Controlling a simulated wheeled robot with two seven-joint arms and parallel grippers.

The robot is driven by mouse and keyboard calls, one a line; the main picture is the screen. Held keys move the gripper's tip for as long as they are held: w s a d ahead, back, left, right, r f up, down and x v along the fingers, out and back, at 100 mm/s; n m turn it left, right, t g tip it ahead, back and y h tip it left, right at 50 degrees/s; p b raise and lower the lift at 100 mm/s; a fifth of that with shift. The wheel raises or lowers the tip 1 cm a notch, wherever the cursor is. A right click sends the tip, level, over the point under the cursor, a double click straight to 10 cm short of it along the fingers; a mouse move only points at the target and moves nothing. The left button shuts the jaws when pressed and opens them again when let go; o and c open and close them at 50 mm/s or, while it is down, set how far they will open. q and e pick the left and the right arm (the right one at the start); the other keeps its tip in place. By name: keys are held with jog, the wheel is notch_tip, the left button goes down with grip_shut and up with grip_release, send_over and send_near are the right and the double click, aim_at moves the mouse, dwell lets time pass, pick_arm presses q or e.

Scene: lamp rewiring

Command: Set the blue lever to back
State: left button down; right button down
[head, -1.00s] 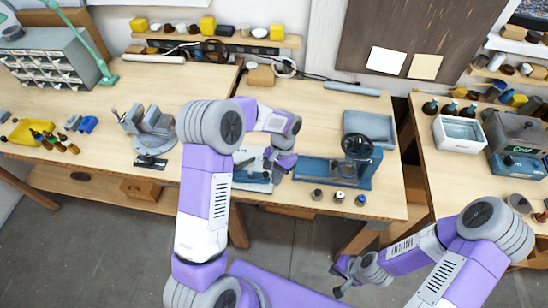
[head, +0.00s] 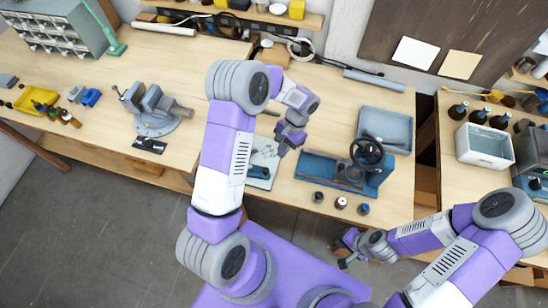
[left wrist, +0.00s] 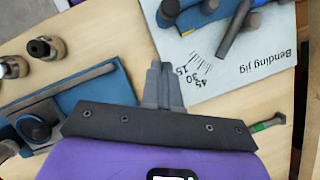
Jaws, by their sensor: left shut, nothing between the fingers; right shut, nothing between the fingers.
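The white bending jig plate (head: 262,160) lies on the bench, partly hidden behind my left arm in the head view. In the left wrist view the plate (left wrist: 205,95) shows its printed angle scale. My right gripper (head: 342,258) is shut and empty, off the bench's front edge.
A blue machine with a black handwheel (head: 367,152) stands right of the jig, with several small bottles (head: 341,203) in front. A grey vise (head: 155,108) stands to the left. A green-ended tool (left wrist: 268,124) lies near the jig. Bench between vise and jig is partly clear.

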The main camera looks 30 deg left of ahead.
aim_at(268, 171)
pick_arm(q)
jog(key=shift+s+a+f+p, duration=0.15)
jog(key=shift+s+a, duration=0.05)
jog(key=shift+s, duration=0.5)
jog(key=shift+s+a+f+p, duration=0.15)
jog(key=shift+s+a, duration=0.1)
jog(key=shift+s, duration=0.45)
jog(key=shift+s+a+f+p, duration=0.1)
jog(key=shift+s+a+p, duration=0.1)
jog(key=shift+s, duration=0.5)
pick_arm(e)
jog(key=shift+r, duration=0.5)
